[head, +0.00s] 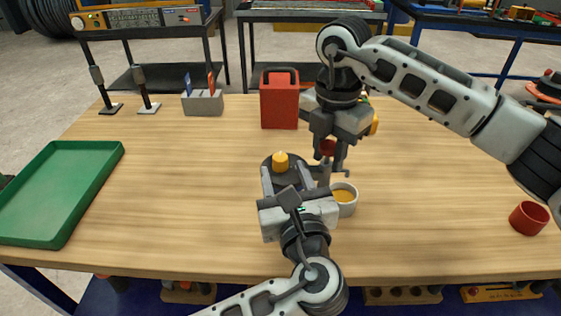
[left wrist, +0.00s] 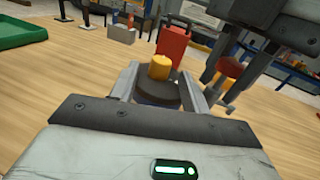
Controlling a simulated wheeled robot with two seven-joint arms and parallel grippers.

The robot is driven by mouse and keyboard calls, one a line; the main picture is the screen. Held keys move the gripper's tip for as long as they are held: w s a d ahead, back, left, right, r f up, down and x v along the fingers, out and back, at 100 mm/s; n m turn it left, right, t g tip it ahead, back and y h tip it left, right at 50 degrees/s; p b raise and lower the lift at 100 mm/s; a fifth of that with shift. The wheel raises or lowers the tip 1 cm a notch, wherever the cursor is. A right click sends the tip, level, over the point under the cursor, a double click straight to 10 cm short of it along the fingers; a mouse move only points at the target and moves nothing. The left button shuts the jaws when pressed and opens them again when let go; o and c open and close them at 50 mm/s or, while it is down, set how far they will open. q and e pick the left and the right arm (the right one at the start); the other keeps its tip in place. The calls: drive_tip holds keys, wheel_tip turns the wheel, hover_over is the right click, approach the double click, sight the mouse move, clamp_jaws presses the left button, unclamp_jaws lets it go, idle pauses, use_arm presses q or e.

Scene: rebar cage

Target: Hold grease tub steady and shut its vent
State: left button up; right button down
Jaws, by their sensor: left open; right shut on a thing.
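What looks like the grease tub (head: 270,161) is a dark round body with a yellow knob (head: 280,160) on top, mid-table. It also shows in the left wrist view (left wrist: 155,92). My left gripper (head: 285,173) is open, with its fingers on either side of the tub; contact cannot be told. Which part is the vent is unclear, perhaps the yellow knob. My right gripper (head: 331,160) points down to the right of the tub, shut on a red-topped thing (head: 328,147). That thing also shows in the left wrist view (left wrist: 231,68); its lower part is partly hidden.
A white cup with amber contents (head: 346,207) stands close to the right of my left gripper. A red can (head: 279,105) stands behind. A green tray (head: 92,190) is at left, a grey holder (head: 203,103) at back left, a red cup (head: 529,218) at far right.

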sight(281, 166)
use_arm(q)
drive_tip(key=shift+v, duration=1.6)
drive_tip(key=shift+a, duration=0.1)
use_arm(e)
drive_tip(key=c, duration=1)
unclamp_jaws()
